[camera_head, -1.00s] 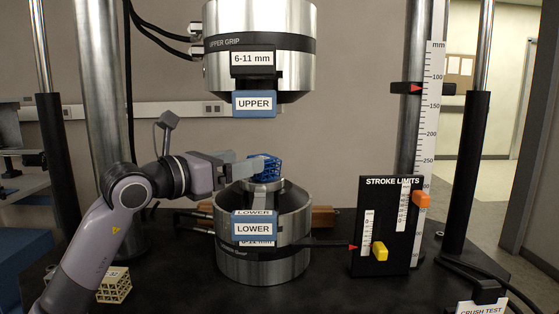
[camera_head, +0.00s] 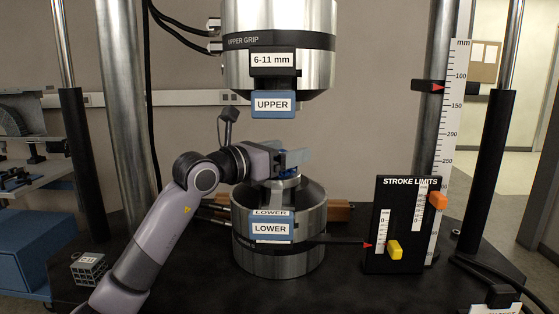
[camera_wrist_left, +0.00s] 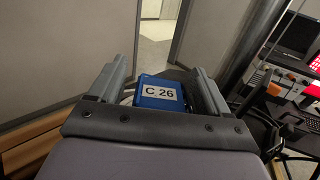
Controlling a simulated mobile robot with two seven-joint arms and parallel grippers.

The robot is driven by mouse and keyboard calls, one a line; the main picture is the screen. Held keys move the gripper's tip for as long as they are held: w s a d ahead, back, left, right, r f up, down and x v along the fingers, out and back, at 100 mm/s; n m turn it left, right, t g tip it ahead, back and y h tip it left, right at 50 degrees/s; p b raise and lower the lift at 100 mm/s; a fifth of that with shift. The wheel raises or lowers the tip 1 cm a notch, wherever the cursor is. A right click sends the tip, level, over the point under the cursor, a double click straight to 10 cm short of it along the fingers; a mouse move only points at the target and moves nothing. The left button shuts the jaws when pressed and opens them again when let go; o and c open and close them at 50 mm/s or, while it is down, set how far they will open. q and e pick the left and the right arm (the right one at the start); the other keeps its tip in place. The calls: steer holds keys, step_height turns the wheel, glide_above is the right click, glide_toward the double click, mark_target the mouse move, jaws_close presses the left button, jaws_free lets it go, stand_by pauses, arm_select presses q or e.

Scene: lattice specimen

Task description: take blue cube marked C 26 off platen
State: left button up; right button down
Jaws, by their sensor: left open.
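The blue cube marked C 26 (camera_head: 290,172) is a lattice block on the small round platen (camera_head: 277,184) atop the lower grip. In the left wrist view its white label reads C 26 (camera_wrist_left: 160,93). My left gripper (camera_head: 292,158) reaches in from the left at the cube, its fingers hiding much of it. In the left wrist view the open fingers (camera_wrist_left: 160,85) stand on both sides of the cube, with a gap visible at least on the left. My right gripper is not in view.
The upper grip (camera_head: 278,60) hangs above with clear space below it. The stroke limits panel (camera_head: 404,225) stands to the right. A small grey lattice block (camera_head: 89,269) sits at the front left. Steel columns (camera_head: 127,110) flank the machine.

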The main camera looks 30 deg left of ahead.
arm_select(q)
steer(key=c, duration=1.1)
steer(key=shift+c, duration=0.2)
steer(key=shift+r, duration=0.15)
